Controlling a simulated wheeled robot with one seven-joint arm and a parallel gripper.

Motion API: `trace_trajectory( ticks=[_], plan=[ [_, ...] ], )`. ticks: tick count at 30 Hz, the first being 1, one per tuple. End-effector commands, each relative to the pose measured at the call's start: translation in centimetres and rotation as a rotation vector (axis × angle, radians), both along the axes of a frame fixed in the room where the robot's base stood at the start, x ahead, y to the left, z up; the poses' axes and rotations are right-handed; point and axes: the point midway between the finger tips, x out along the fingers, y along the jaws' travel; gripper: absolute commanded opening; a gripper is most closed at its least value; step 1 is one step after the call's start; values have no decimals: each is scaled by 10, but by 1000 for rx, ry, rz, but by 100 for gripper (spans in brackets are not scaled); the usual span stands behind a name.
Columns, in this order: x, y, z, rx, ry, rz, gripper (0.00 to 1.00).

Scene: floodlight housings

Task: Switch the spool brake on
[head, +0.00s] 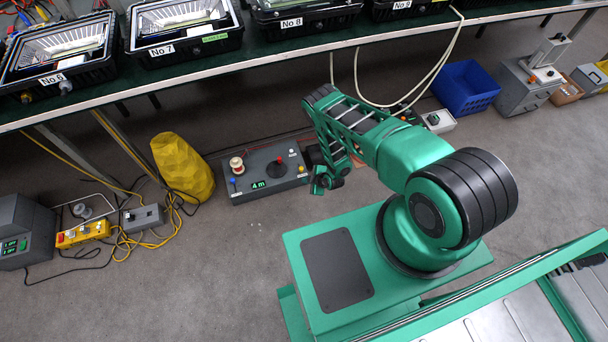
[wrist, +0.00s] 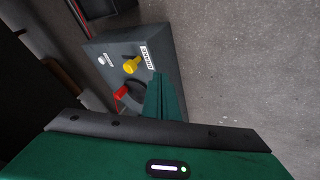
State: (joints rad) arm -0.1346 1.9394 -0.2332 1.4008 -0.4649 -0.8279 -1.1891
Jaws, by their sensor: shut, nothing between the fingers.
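A dark grey control box (head: 263,185) stands on the floor under the bench, with a green "4 m" display. The brake switch is a small yellow lever (wrist: 131,66) next to a white label that seems to read BRAKE (wrist: 147,58). In the head view this yellow lever (head: 301,169) is tiny, near the box's right end. I cannot tell its on or off position. My gripper (head: 322,182) is shut and empty, just right of the box. In the wrist view its green fingers (wrist: 158,80) end close below the yellow lever; contact cannot be told.
The bench edge (head: 260,58) runs above. Floor in front is clear.

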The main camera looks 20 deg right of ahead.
Motion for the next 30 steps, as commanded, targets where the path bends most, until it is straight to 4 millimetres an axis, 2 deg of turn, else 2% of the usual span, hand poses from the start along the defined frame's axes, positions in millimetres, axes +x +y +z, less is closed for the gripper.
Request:
trace_trajectory(
  ticks=[3,6,12,26,30],
  plan=[
    [11,3,-13,0,-2,-2,0],
    [27,-1,-11,-1,-4,-2,0],
    [43,-5,-11,-1,0,-1,0],
    [47,-4,-11,-1,0,1,0],
    [53,10,-11,0,-1,20,0]
  ],
)
